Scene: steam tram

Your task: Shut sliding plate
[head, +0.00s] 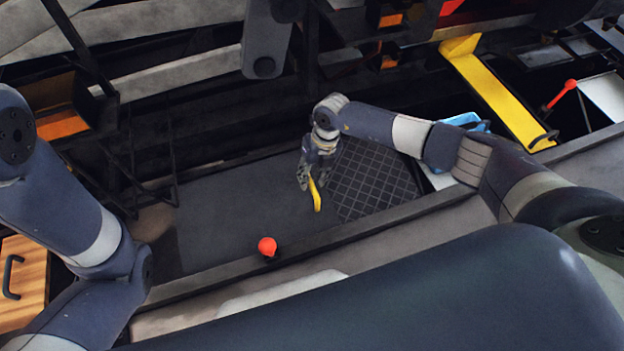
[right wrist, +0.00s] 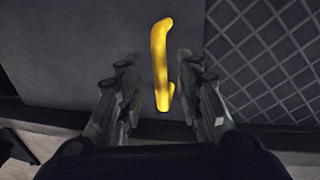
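A smooth dark grey plate (head: 225,215) lies low in the middle of the head view, with a dark gridded panel (head: 375,180) along its right side. I take the smooth one to be the sliding plate. A yellow handle (head: 316,196) stands near its right edge. My right gripper (head: 311,181) is at the handle. In the right wrist view the yellow handle (right wrist: 161,70) is between the gripper's spread fingers (right wrist: 163,105), with a gap visible on both sides. My left arm shows at the left, but its gripper is out of view.
A red knob (head: 267,246) stands at the plate's near edge, by a long dark rail (head: 330,233). Dark bars and frames (head: 150,150) crowd the left and back. A yellow beam (head: 495,90), a red-tipped lever (head: 562,93) and a blue object (head: 463,120) are at the right.

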